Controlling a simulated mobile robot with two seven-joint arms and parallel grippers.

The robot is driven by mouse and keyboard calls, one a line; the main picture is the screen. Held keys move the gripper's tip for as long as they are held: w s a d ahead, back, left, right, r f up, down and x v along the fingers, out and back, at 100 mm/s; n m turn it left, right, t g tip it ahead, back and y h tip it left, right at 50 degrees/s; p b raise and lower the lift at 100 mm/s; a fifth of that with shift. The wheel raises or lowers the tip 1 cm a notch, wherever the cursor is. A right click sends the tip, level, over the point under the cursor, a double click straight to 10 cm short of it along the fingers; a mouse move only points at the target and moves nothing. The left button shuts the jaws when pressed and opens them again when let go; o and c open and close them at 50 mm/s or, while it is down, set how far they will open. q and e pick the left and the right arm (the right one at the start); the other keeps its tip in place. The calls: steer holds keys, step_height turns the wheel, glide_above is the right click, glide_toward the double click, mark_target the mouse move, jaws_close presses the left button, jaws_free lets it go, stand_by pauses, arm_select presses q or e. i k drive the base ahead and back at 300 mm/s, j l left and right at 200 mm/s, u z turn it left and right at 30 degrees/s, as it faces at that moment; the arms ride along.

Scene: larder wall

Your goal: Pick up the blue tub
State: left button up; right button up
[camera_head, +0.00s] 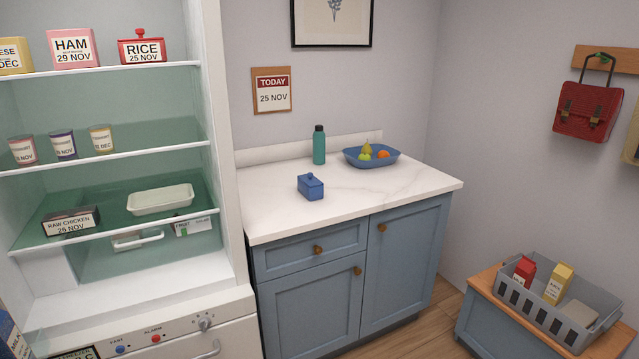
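A small blue tub (311,187) with a lid and a small knob on top stands upright on the white marble counter (410,187), a little back from its front edge. Nothing touches it. Neither of my grippers shows in the head view.
A teal bottle (319,147) and a blue fruit bowl (352,158) stand behind the tub. An open fridge (228,170) with labelled foods is at left. A grey crate (508,292) with cartons sits on a low cabinet at right. The counter around the tub is clear.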

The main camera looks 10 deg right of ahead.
mark_target(314, 194)
steer(key=i+l, duration=0.9)
